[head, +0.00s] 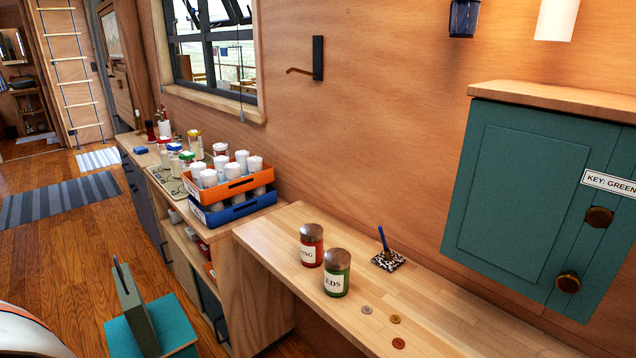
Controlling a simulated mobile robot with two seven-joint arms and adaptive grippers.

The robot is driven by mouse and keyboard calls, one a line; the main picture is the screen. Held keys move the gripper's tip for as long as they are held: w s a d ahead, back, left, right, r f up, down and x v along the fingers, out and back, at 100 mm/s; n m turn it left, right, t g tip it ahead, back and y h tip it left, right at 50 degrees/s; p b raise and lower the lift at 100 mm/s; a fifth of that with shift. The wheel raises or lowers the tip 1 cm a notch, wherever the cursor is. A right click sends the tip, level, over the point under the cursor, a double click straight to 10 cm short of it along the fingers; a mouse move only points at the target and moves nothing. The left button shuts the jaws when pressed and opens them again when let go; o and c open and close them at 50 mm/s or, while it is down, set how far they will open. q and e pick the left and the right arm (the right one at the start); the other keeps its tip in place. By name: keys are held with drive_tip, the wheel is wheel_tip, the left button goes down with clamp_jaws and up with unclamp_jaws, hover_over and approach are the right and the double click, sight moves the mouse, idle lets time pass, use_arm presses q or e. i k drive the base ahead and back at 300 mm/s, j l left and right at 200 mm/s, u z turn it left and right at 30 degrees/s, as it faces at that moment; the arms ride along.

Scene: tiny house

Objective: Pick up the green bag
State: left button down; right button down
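I cannot make out anything that is clearly a green bag. Two green things stand out: a green jar (337,281) with a brown lid and a white label ending in "EDS", upright on the wooden counter (455,312), and a teal block-like object (184,334) with an upright grey-green panel (137,312) at the bottom left. The teal object is cut off by the lower edge, and I cannot tell what it is. Neither of my grippers shows in the head view.
A red jar (311,250) stands beside the green one. A pen stand (388,262) and buttons (396,319) lie nearby. Stacked orange (232,189) and blue (236,211) crates hold white-lidded jars. A teal cabinet (515,200) hangs at right. Wooden floor (60,255) is open at left.

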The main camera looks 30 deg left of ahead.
sight(136, 313)
drive_tip(key=u, duration=2.15)
drive_tip(key=i+j+z, duration=0.1)
drive_tip(key=i+j, duration=0.15)
drive_tip(key=i+j+z, duration=0.1)
drive_tip(key=j, duration=0.3)
drive_tip(key=i+j+z, duration=0.1)
drive_tip(key=i+j, duration=0.2)
drive_tip(key=i+j+z, duration=0.1)
drive_tip(key=j, duration=0.35)
drive_tip(key=i+j, duration=0.2)
drive_tip(key=i, duration=0.15)
drive_tip(key=i+j+z, duration=0.1)
drive_tip(key=i+j, duration=0.15)
drive_tip(key=i, duration=0.1)
